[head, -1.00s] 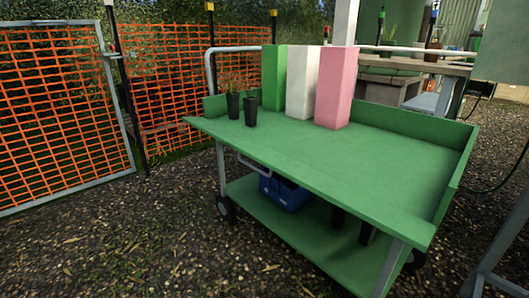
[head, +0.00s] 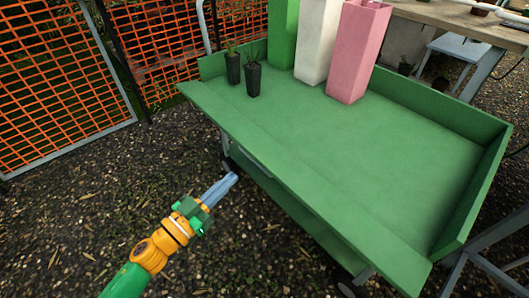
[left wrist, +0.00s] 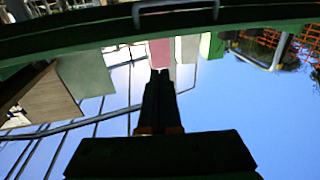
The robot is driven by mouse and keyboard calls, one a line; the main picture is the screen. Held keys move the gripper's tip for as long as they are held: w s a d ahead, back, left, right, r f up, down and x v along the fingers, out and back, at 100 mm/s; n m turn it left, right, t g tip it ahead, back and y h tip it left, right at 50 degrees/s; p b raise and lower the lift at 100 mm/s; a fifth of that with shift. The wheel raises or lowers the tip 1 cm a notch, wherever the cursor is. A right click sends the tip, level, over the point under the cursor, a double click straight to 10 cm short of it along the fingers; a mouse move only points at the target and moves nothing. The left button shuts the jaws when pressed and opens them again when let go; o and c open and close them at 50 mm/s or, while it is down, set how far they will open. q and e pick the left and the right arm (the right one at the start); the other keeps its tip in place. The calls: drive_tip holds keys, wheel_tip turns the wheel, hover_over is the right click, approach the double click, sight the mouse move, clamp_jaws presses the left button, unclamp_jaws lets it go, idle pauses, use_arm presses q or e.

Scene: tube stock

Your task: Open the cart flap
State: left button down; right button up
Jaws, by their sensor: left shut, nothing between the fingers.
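The green cart (head: 330,150) stands in the middle of the head view, with raised walls at its back and right. Its front flap (head: 300,190) is a long green strip along the near edge, lying outward and roughly level with the top. A grey bar handle (left wrist: 178,10) shows on a green board in the dark left wrist view. My left gripper (head: 232,179) is shut and empty, in front of the flap's near edge in the picture; no contact is clear. Its dark fingers (left wrist: 160,78) also show in the wrist view. My right gripper is out of view.
Two black plant pots (head: 252,80) and green, white (head: 316,45) and pink (head: 358,50) tall boxes stand on the cart top. An orange mesh fence (head: 55,90) is at the left. Gravel (head: 80,215) in front of the cart is clear.

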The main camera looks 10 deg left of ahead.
use_arm(q)
wheel_tip(320, 180, up, 3)
drive_tip(key=s+d+m+g+h, duration=0.1)
drive_tip(key=d+m+g+h, duration=0.1)
drive_tip(key=h, duration=0.1)
hover_over(265, 168)
drive_tip(key=s, duration=0.2)
drive_tip(key=f, duration=0.1)
drive_tip(key=b, duration=0.1)
drive_tip(key=f+b, duration=0.1)
drive_tip(key=shift+s+d+f, duration=0.2)
drive_tip(key=shift+d+f, duration=0.05)
drive_tip(key=shift+f, duration=0.1)
drive_tip(key=shift+s+a+f+b, duration=0.1)
drive_tip(key=shift+a+f+b, duration=0.05)
drive_tip(key=shift+f+b, duration=0.2)
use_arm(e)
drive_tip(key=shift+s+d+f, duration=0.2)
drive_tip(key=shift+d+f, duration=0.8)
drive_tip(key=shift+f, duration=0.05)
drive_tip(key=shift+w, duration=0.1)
